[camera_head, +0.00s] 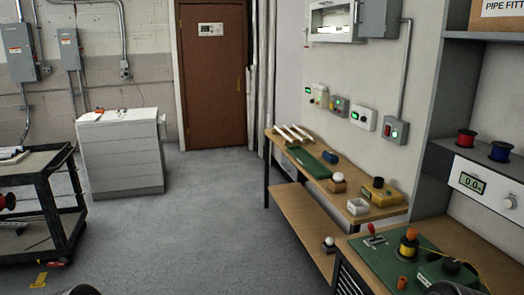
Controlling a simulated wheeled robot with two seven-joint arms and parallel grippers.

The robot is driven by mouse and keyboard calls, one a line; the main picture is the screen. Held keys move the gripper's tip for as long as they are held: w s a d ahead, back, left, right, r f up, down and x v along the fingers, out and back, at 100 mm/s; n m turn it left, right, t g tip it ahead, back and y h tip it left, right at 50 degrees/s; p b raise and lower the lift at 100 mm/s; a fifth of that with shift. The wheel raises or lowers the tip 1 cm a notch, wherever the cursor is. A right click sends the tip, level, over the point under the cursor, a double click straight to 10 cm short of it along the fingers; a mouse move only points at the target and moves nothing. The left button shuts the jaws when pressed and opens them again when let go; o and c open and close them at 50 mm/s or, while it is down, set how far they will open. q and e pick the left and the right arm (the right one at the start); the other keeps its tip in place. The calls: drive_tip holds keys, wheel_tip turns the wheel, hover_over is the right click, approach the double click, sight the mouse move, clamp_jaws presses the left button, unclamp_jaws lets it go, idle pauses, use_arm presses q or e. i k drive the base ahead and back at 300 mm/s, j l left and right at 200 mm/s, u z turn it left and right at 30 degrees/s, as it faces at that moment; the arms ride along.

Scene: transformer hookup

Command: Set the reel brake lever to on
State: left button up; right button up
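A small lever with a red handle (371,229) stands on a pale plate at the back left of the green work mat (382,262), at the lower right. Its handle points up and slightly left. The on and off marks are too small to read, so I cannot tell its setting. To its right is a reel with yellow winding and an orange top (409,244). Neither gripper's fingers show. Only dark rounded parts of my own arms seem to show at the bottom edge, apart from the lever.
A green box with a yellow lead (446,273) and an orange-brown cup (402,283) are near the lever. A wooden bench (290,176) with small parts runs along the right wall. A black cart (72,213) is at left. The middle floor is clear.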

sight(371, 227)
drive_tip(key=z, duration=1.3)
drive_tip(key=i+j+u, duration=0.35)
drive_tip(key=i, duration=0.35)
drive_tip(key=j+z, duration=0.1)
drive_tip(key=z, duration=1.4)
drive_tip(key=k+j, duration=0.55)
drive_tip(key=j+z, duration=0.05)
drive_tip(key=j, duration=0.05)
